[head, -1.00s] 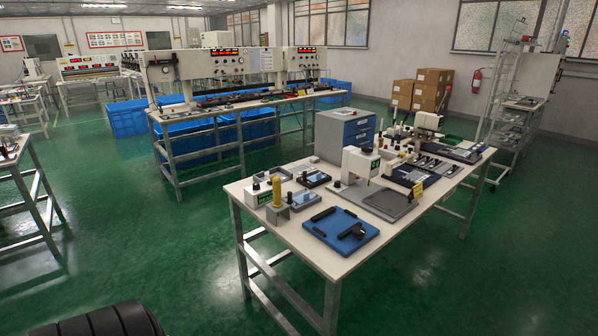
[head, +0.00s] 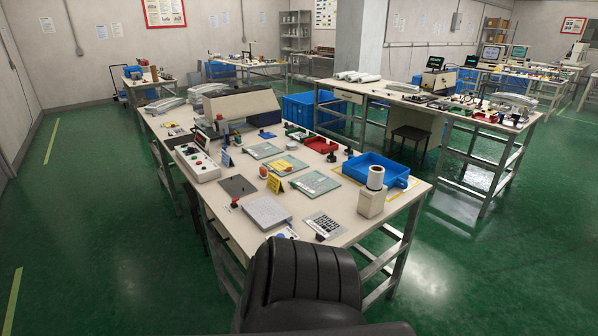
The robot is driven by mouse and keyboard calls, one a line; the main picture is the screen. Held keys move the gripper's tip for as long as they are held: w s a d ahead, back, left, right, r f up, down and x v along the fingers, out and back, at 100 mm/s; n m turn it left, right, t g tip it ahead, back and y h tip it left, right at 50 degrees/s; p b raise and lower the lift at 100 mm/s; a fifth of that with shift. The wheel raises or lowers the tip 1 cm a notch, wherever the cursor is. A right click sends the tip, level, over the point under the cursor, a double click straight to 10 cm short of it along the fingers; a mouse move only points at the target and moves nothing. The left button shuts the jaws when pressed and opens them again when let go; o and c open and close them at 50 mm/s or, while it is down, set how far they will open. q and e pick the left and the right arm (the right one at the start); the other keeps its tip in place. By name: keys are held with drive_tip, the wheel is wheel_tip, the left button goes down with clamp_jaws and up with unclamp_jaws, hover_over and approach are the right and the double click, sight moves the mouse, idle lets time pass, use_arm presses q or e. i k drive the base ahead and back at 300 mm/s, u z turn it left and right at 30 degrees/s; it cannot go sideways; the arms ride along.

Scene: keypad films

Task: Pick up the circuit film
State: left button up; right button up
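I cannot tell for certain which piece is the circuit film. Several flat pieces lie on the near white workbench (head: 225,215) in the head view. They are pale greenish sheets (head: 314,183) in a row, a dark grey sheet (head: 238,186) on the left, and a small black-and-white keypad-like sheet (head: 325,225) near the front edge. A grey block-like stack (head: 267,213) lies beside that sheet. Neither of my grippers shows in the view.
Another bench (head: 385,90) is behind right. Green floor is open on the left.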

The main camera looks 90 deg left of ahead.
sight(313, 186)
drive_tip(key=u, duration=0.75)
drive_tip(key=i, duration=1.2)
drive_tip(key=u, duration=2.1)
drive_tip(key=i, duration=1)
